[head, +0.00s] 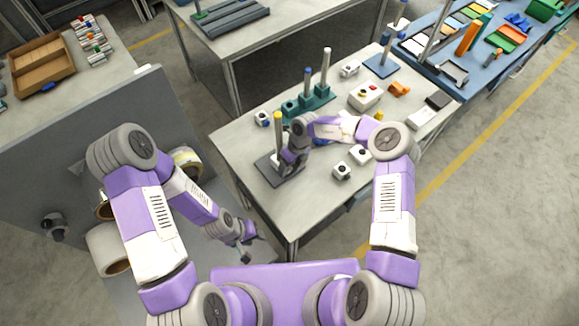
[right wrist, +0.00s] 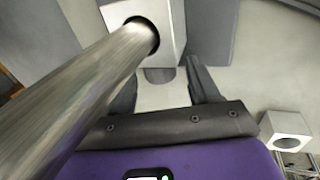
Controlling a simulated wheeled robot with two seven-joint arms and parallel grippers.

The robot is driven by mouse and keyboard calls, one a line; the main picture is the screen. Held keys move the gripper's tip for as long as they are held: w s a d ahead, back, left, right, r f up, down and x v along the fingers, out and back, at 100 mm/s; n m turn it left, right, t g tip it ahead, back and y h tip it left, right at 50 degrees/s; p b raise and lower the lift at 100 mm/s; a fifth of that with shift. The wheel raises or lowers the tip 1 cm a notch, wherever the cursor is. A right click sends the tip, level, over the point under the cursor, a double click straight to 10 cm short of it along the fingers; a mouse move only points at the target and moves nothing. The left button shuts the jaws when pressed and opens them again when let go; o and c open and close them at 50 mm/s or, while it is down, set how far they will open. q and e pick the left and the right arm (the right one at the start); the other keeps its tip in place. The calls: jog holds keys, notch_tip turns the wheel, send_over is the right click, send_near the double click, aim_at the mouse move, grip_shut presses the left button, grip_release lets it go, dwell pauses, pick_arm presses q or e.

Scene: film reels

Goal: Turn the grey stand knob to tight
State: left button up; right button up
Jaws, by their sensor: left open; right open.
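The grey stand has a dark base (head: 267,172) at the near left of the middle table and an upright post with a yellow top (head: 278,125). In the right wrist view, its metal post (right wrist: 75,95) passes through a white block (right wrist: 172,20). A small grey rounded part (right wrist: 160,75), which looks like the knob, shows below that block. My right gripper (head: 286,163) is at the stand; its open fingers (right wrist: 163,82) lie either side of the knob, with contact unclear. My left gripper (head: 247,252) is open and empty, low beside the table's near left corner.
A green stand with posts (head: 312,97) is behind the grey stand. White blocks (head: 342,171) lie right of my right gripper, and a button box (head: 365,97) stands farther back. A grey panel (head: 60,150) with rolls (head: 108,250) is at left.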

pick_arm(q)
jog(key=shift+w, duration=0.1)
pick_arm(e)
jog(key=shift+c, duration=0.5)
jog(key=c, duration=0.9)
jog(key=shift+w+f+g+y, duration=0.15)
jog(key=shift+g+y, duration=0.25)
jog(key=shift+y, duration=0.2)
jog(key=shift+c, duration=0.2)
pick_arm(q)
jog(key=shift+f+b, duration=0.5)
pick_arm(e)
jog(key=shift+d+g+y, duration=0.15)
jog(key=shift+g+y, duration=0.25)
jog(key=shift+y, duration=0.2)
jog(key=o, duration=1)
jog(key=shift+o, duration=0.2)
